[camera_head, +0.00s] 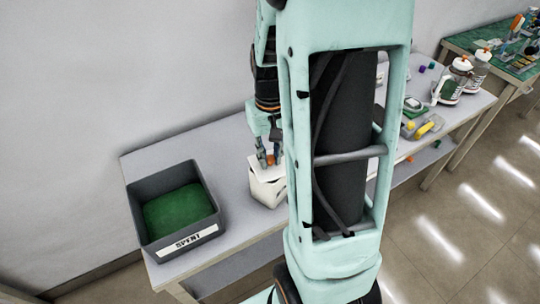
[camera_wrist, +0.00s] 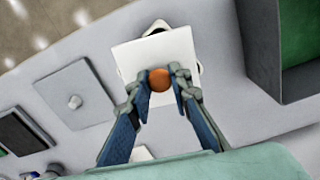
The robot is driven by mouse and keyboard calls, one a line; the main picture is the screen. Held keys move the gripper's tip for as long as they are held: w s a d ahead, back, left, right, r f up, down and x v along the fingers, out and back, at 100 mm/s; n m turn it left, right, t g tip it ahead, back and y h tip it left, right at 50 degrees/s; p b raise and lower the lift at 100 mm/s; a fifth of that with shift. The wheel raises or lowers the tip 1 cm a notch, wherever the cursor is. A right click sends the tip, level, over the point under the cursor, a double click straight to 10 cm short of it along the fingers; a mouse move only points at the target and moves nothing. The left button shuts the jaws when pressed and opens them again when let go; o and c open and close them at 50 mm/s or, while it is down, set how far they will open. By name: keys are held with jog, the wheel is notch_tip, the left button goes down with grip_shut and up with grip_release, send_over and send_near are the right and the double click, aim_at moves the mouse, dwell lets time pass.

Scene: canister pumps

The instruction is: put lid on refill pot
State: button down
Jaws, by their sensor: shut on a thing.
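My gripper (camera_wrist: 160,80) is shut on the orange knob (camera_wrist: 159,80) of a white square lid (camera_wrist: 135,55). In the wrist view the lid covers most of the white refill pot (camera_wrist: 157,27), whose edges show beyond the lid's far and right sides. In the head view my gripper (camera_head: 268,160) points down at the lid (camera_head: 256,172) over the pot (camera_head: 266,192), on the grey table left of my arm. My arm hides the pot's right side. I cannot tell whether the lid touches the rim or is slightly above it.
A dark grey bin labelled SPENT (camera_head: 178,246), green inside, stands left of the pot at the table's end. Canister pumps (camera_head: 460,67) and small coloured items stand far along the table (camera_head: 240,228) to the right. A grey square plate (camera_wrist: 75,92) lies left in the wrist view.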

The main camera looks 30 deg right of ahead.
jog(key=shift+f, duration=0.1)
dwell(0.7)
jog(key=c, duration=1.7)
grip_release()
jog(key=shift+o, duration=0.6)
jog(key=o, duration=0.4)
jog(key=shift+c, duration=0.2)
jog(key=shift+r+p, duration=2.65)
jog(key=shift+r, duration=0.9)
